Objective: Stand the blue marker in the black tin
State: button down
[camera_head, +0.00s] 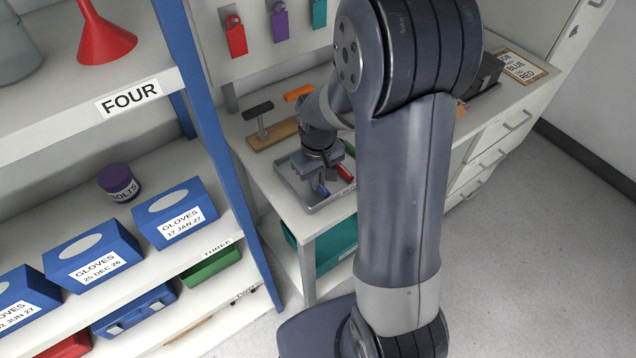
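My gripper (322,182) points down over a grey metal tray (312,205) on the workbench. A small blue piece, likely the blue marker (322,188), shows right at the fingertips. Whether the fingers are closed on it or only beside it cannot be told at this size. A red marker-like item (345,173) and a green one (349,147) lie in the tray to the right of the gripper. No black tin can be clearly made out; my arm covers much of the bench.
A dark box (488,72) and a framed notice (521,66) are on the bench at right. A wooden stand with black and orange handles (272,134) is behind the tray. Shelves with blue glove boxes (175,212) and a blue post (215,130) stand at left.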

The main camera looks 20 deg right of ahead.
notch_tip(320, 180, up, 12)
jog(key=p, duration=0.9)
